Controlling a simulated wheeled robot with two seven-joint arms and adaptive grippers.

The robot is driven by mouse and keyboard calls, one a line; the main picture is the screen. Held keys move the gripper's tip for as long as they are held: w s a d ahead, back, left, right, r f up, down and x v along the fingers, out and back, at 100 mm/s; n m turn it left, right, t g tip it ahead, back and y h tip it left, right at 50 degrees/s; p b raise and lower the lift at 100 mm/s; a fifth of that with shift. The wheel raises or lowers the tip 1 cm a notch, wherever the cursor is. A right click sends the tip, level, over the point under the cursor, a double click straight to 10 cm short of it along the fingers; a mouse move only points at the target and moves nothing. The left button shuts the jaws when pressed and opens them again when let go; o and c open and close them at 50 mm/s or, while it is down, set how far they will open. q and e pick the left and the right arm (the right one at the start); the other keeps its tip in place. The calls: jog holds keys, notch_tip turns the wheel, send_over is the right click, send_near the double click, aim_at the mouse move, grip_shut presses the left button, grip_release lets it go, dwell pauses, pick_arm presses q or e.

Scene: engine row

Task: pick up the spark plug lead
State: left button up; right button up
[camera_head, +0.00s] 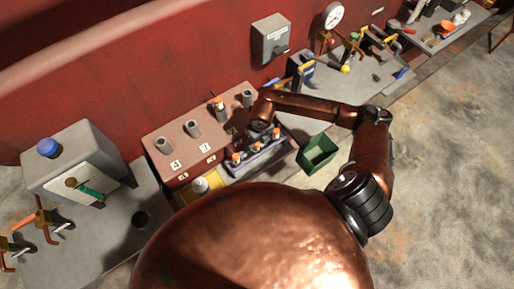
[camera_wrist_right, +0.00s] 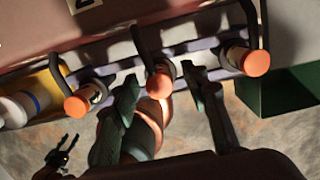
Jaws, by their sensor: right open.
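Several spark plug leads, dark with orange ends, stand in a row on a blue-grey rack (camera_head: 268,157) at the front of the red engine block (camera_head: 180,135). In the right wrist view three orange-ended leads show: a left one (camera_wrist_right: 76,106), a middle one (camera_wrist_right: 159,84) and a right one (camera_wrist_right: 255,62). My right gripper (camera_wrist_right: 160,80) is open, its two dark fingers on either side of the middle lead's end, with gaps visible. In the head view my right gripper (camera_head: 262,132) is over the rack, partly hidden by its own wrist.
A green open bin (camera_head: 317,154) stands right of the rack. A yellow tray (camera_head: 204,188) with a white item lies to its left. Block labels read 4 and 1. A grey box (camera_head: 80,165) stands on the left bench. The red wall is behind.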

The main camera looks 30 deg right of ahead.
jog(key=shift+c, duration=0.6)
grip_shut()
